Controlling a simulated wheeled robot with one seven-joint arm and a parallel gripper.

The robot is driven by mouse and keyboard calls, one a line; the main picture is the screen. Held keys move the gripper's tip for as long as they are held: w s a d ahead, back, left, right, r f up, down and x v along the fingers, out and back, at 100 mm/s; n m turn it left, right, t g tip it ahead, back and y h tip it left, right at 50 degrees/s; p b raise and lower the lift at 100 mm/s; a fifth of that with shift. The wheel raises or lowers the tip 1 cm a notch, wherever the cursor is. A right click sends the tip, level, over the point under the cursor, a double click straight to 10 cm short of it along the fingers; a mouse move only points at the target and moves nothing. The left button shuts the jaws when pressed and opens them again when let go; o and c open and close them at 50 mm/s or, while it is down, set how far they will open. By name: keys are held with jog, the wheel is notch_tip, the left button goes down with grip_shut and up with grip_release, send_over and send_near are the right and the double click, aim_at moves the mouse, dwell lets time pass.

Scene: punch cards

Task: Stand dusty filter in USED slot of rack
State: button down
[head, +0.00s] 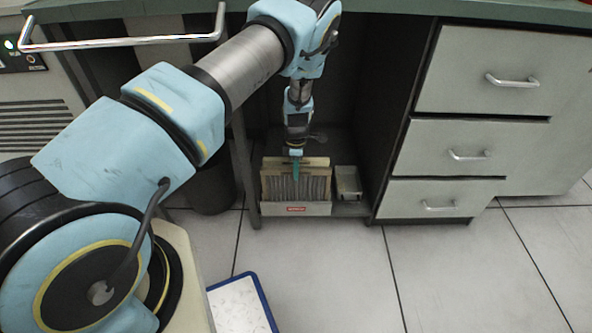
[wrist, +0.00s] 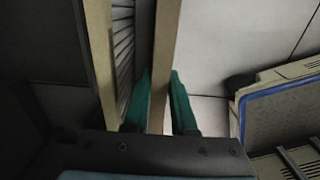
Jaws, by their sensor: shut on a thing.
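A cream-framed filter with grey pleats (head: 298,188) stands upright in the low recess under the counter. A pale front strip with a red label (head: 312,210) runs along its foot and looks like part of the rack. My gripper (head: 296,165) points down at the filter's top edge. In the wrist view, my teal fingers (wrist: 159,84) are shut on a cream frame edge (wrist: 164,45), which I take for the dusty filter. Another cream edge (wrist: 101,60) stands to its left, with pleats between. The USED marking and the slot floor cannot be made out.
A small pale box (head: 347,182) stands close to the rack's right. A drawer unit (head: 440,160) is farther right, and a dark bin (head: 210,185) is left. A blue-rimmed tray (head: 268,302) lies on the floor in front. The floor at right is clear.

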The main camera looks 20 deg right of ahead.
jog(key=shift+f, duration=0.1)
jog(key=shift+f+b, duration=0.7)
jog(key=shift+f, duration=0.2)
jog(key=shift+c, duration=0.8)
grip_release()
jog(key=shift+r, duration=0.1)
jog(key=shift+r+p, duration=2)
jog(key=shift+r, duration=0.9)
